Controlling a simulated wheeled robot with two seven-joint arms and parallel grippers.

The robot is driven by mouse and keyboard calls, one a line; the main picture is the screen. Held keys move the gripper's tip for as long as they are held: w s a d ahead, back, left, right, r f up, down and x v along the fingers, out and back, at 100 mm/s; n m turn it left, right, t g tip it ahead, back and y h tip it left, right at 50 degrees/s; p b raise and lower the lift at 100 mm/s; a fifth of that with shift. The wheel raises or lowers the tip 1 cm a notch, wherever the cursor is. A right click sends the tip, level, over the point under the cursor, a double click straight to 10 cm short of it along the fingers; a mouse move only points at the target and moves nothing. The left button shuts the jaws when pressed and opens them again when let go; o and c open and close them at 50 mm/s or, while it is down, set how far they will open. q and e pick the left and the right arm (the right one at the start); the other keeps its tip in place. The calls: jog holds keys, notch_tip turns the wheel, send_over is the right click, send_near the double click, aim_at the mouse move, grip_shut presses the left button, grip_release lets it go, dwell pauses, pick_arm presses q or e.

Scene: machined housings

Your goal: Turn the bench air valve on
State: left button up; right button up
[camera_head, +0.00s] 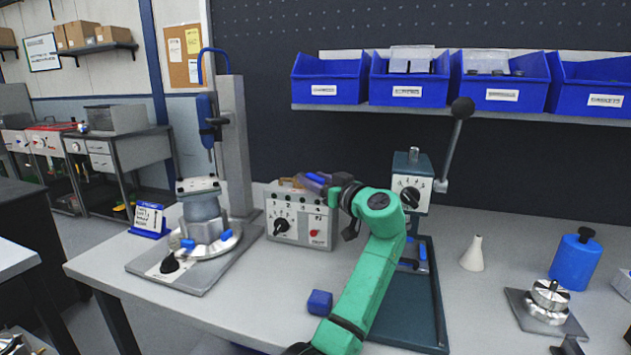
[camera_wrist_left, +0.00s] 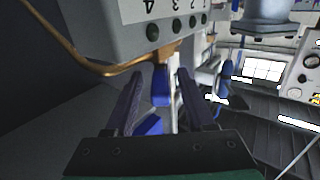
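The bench air valve shows in the left wrist view as a blue lever (camera_wrist_left: 160,86) below a brass fitting (camera_wrist_left: 165,54), beside a grey control box. My left gripper (camera_head: 312,180) is at the box's top right edge. In the left wrist view its two dark fingers (camera_wrist_left: 160,98) are apart, with the blue lever between their tips; contact cannot be told. My right gripper is not in view.
A press stand (camera_head: 205,225) is left of the box. A lever press (camera_head: 412,180) stands right of my left arm. A blue block (camera_head: 320,303) lies near the front. A white cone (camera_head: 473,254) and blue canister (camera_head: 576,260) stand right. Blue bins (camera_head: 408,80) hang above.

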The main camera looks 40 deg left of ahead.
pick_arm(q)
jog(key=b+v, duration=0.2)
jog(key=v, duration=1.2)
jog(key=shift+d, duration=0.3)
